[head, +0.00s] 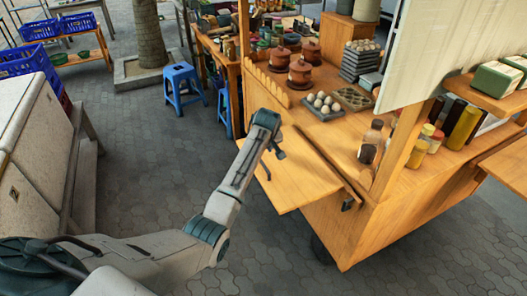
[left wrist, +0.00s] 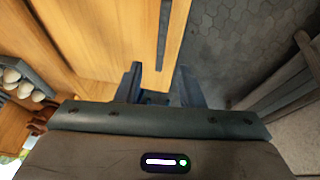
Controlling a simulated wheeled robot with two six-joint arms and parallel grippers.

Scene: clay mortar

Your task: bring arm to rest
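Past the fingertips are the wooden shelf (left wrist: 120,35) and grey paving. I cannot tell how high the gripper is above the shelf. My right gripper is in neither view.
The wooden stall (head: 340,235) carries a tray of eggs (head: 323,105), lidded clay pots (head: 300,72) and several jars (head: 372,138). A blue stool (head: 184,85) stands behind. A pale counter (head: 35,150) is at left. Paving (head: 140,190) between counter and stall is clear.

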